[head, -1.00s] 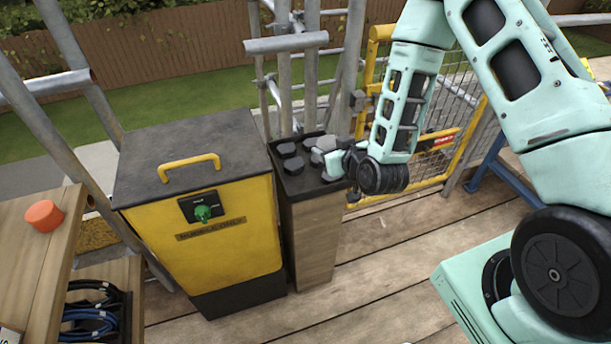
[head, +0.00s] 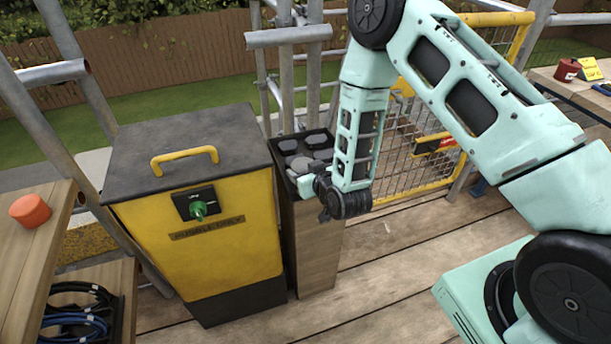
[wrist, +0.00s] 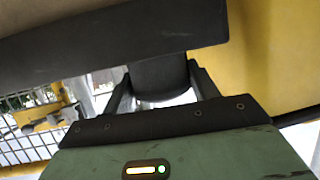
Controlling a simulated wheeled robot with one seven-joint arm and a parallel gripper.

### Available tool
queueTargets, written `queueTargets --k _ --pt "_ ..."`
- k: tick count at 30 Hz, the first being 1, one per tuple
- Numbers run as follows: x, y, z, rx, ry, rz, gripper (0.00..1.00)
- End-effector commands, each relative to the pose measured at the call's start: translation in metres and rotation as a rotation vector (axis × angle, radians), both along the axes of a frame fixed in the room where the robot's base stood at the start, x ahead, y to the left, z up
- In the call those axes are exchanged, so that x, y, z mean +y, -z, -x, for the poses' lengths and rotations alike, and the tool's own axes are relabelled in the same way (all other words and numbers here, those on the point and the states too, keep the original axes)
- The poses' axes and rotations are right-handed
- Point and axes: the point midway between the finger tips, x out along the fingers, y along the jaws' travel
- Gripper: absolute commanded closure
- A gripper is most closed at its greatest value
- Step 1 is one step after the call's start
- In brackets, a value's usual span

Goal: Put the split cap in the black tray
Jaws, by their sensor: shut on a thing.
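The black tray (head: 281,163) sits on top of a wooden stand and holds several dark grey caps. My gripper (head: 308,186) is at the tray's near right edge. In the wrist view my gripper (wrist: 162,88) is shut on a dark grey rounded piece (wrist: 158,78), apparently the split cap. A dark edge, likely the tray's rim, crosses the top of that view and hides part of the piece. I cannot see a split in it, nor tell whether it touches the tray.
A yellow rubble bin (head: 225,250) with a dark lid stands just left of the stand (head: 315,245). An orange cap (head: 30,210) lies on a wooden bench at far left. Scaffold poles and a yellow mesh gate (head: 425,150) stand behind. Deck boards are clear in front.

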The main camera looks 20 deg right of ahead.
Motion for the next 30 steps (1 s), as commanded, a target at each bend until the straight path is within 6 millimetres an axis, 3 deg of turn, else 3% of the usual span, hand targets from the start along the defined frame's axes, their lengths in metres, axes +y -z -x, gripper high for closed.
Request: queueTargets --k 5,17,18,30 --pt "0.000 0.020 0.000 0.001 0.000 0.000 0.63" --pt "0.000 0.026 0.000 0.000 0.000 0.000 0.63" --pt "0.000 0.024 0.000 0.000 0.000 0.000 0.32" --pt "0.000 0.020 0.003 0.002 0.000 0.000 0.32"
